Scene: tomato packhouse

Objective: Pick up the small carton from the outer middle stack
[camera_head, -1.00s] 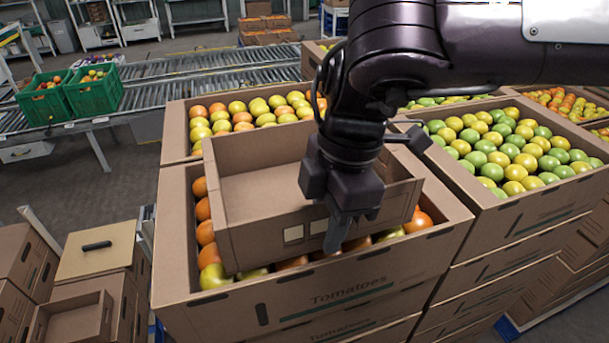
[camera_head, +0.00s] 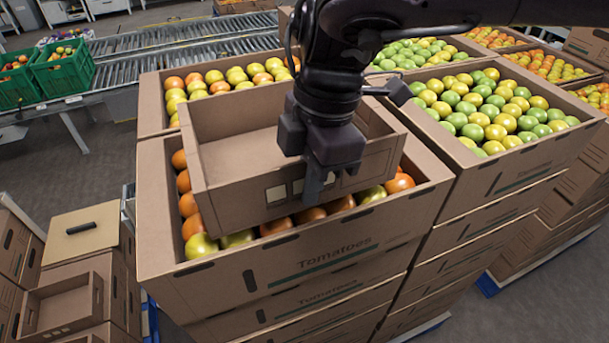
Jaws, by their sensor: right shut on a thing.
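A small empty open carton (camera_head: 235,187) of brown cardboard is above the front tomato carton (camera_head: 230,270), tilted a little. My right gripper (camera_head: 318,180) comes down from the top and is shut on the near wall of the small carton, toward its right. Part of the carton's inside and right end is hidden behind the gripper and arm. Orange, yellow and green tomatoes (camera_head: 199,246) show around and below it. Whether the carton touches the tomatoes is hard to tell. My left gripper is not in view.
Another stack of tomato cartons (camera_head: 500,192) stands close on the right. Lower left are stacked cartons, with another small open carton (camera_head: 65,305) on top. Behind are a roller conveyor (camera_head: 185,42) and green crates (camera_head: 62,68). Grey floor shows at left.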

